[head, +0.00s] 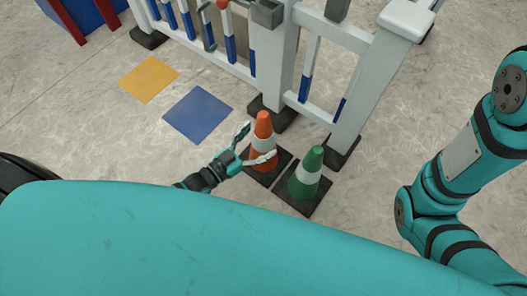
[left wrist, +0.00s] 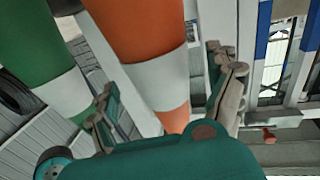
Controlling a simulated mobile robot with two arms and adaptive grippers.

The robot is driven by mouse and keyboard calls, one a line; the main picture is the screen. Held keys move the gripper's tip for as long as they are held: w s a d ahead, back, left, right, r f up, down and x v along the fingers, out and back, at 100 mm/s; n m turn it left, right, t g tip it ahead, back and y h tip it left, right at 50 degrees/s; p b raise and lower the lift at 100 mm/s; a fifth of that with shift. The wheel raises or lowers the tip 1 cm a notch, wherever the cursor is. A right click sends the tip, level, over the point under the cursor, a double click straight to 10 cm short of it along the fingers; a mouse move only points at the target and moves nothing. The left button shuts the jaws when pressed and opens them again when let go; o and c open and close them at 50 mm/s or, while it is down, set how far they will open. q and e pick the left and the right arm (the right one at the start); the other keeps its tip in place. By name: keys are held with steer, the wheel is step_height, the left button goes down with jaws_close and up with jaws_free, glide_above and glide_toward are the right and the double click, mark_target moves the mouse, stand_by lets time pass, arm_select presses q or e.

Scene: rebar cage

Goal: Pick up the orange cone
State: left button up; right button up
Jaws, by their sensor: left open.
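The orange cone (head: 263,131) has a white band and a dark square base, and stands upright on the floor in the head view. My left gripper (head: 254,145) is open, with its fingers spread around the cone at about its white band. In the left wrist view the orange cone (left wrist: 150,65) fills the middle, between the two fingers of my left gripper (left wrist: 168,100). I cannot tell whether either finger touches it. My right arm shows at the right of the head view, but its gripper is out of view.
A green cone (head: 305,175) with a white band stands close to the right of the orange one; it also shows in the left wrist view (left wrist: 35,50). A white fence (head: 285,55) stands just behind. Blue (head: 197,113) and yellow (head: 149,78) floor squares lie left, on clear floor.

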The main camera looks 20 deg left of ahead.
arm_select(q)
steer(key=shift+b+x, duration=0.35)
steer(key=shift+x, duration=0.9)
steer(key=c, duration=1.8)
steer(key=shift+c, duration=0.2)
steer(key=shift+r, duration=0.15)
